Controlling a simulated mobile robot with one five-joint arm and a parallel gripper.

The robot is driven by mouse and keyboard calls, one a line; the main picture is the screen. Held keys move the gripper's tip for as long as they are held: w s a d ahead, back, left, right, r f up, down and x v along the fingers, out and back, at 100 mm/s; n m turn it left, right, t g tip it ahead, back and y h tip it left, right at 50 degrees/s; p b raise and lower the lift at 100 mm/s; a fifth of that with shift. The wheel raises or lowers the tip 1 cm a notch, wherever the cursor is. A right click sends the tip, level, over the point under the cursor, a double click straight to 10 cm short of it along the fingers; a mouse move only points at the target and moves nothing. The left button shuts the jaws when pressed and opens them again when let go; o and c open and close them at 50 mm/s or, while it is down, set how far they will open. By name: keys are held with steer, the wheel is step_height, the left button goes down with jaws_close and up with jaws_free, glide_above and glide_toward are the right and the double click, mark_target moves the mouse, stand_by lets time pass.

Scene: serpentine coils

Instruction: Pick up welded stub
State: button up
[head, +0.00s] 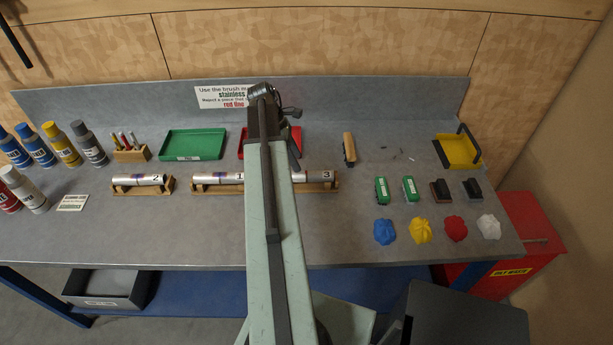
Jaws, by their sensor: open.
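Metal tube pieces lie in wooden cradles on the grey bench. A short silver tube marked 2 (139,180) lies in a small cradle (143,190) at the left. A longer row of silver tube (217,178) lies in a long cradle (208,189) at the middle, with a 3 at its right end. My arm hides the middle of this row. I cannot tell which piece is the welded stub. My gripper (290,113) is at the far end of my arm, small and dark, beyond the tubes near the back of the bench. It is open, and no piece shows in it.
A green tray (193,145) and a partly hidden red tray (297,140) stand behind the tubes. A yellow dustpan (457,152), a wooden-handled brush (348,148), small blocks and coloured cloths (420,230) lie right. Spray cans (88,145) stand left.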

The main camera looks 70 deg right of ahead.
mark_target(306, 172)
steer(key=shift+s+d, duration=0.3)
steer(key=shift+s, duration=0.35)
steer(key=b+x, duration=0.2)
steer(key=shift+f+b, duration=0.4)
steer(key=shift+f, duration=0.05)
steer(key=shift+r, duration=0.1)
steer(key=b+x, duration=0.4)
steer(key=shift+w+d+f, duration=0.2)
steer(key=shift+w+f, duration=0.1)
steer(key=shift+f, duration=0.1)
steer(key=shift+s+f+b, duration=0.25)
steer(key=shift+f+b, duration=0.05)
steer(key=shift+b, duration=0.2)
steer(key=shift+r, duration=0.15)
jaws_close()
